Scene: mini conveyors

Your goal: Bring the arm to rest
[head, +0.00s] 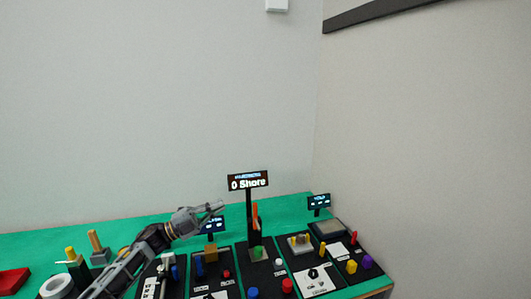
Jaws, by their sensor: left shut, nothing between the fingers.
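My left arm comes in from the lower left over the green table (100,240). My left gripper (218,206) is shut and empty, held above the back part of the table and pointing right. It is just left of the black sign (248,181) that reads "0 Share". The gripper and arm hide part of the panels behind and below them. My right gripper is not in view.
Several black panels with knobs and buttons line the table front, among them a blue button (253,293) and a purple button (367,262). A small screen (318,201) stands at right. A white ring (56,287) and red tray (13,280) lie at left.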

